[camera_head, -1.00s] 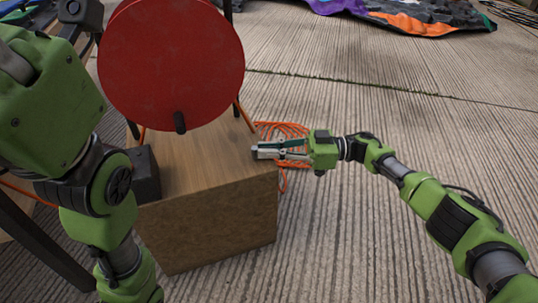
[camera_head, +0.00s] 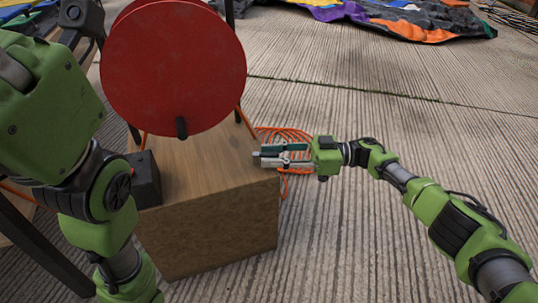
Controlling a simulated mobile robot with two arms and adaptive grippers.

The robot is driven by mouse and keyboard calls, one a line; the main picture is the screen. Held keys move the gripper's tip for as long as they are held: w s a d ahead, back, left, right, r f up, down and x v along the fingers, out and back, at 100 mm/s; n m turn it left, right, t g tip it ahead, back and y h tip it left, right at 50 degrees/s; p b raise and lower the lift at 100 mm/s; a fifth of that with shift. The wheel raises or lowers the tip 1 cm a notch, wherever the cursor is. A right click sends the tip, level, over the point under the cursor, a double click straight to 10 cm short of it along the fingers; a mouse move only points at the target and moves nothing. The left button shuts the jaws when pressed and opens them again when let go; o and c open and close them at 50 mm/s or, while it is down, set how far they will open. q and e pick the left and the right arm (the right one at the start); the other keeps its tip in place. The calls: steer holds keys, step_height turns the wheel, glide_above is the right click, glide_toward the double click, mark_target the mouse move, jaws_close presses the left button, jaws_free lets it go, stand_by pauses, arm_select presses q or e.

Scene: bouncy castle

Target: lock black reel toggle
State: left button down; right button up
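A large red reel disc (camera_head: 172,65) stands upright over a wooden box at the left. A short black knob (camera_head: 181,128) sticks out near its lower rim; I cannot tell whether this is the toggle or how it is set. My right gripper (camera_head: 259,157) is by the box's right edge, to the right of and below the knob, clear of the reel. Its two fingers point left, and the gap at their tips is unclear. It appears to hold nothing.
The wooden box (camera_head: 222,228) has a black box (camera_head: 146,182) on its left side. Orange cable (camera_head: 285,134) lies coiled on the floor behind my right gripper. Colourful fabric (camera_head: 400,22) lies at the back. The ribbed floor at right is mostly clear.

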steer(key=d, duration=1.1)
steer(key=shift+s+d, duration=0.1)
